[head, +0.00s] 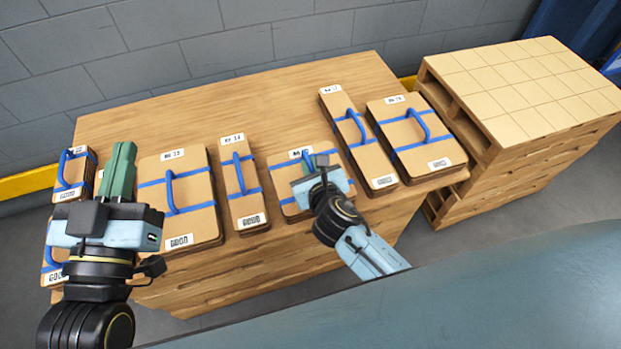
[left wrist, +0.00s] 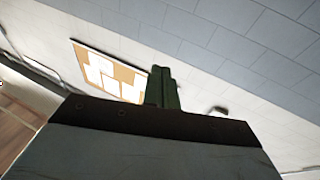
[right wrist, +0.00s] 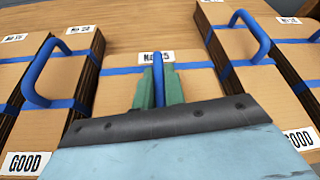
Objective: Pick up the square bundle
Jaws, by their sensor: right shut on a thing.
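The square bundle (head: 288,178) is a short stack of brown card blanks with blue straps, a blue handle and a white label. It lies in the middle of the wooden stack, mostly behind my right gripper (head: 313,164) in the head view. In the right wrist view the green fingers of my right gripper (right wrist: 158,88) are shut on the blue handle of this bundle (right wrist: 196,84). The bundle looks level; I cannot tell whether it is clear of the wood. My left gripper (head: 122,160) is shut and empty, raised over the left end; its fingers (left wrist: 162,88) touch in the left wrist view.
A narrow bundle (head: 239,182) and a large one (head: 181,197) lie to the left. A narrow bundle (head: 357,138) and a wide one (head: 415,136) lie close on the right. A pallet stack (head: 525,85) stands further right, and a grey block wall (head: 230,42) behind.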

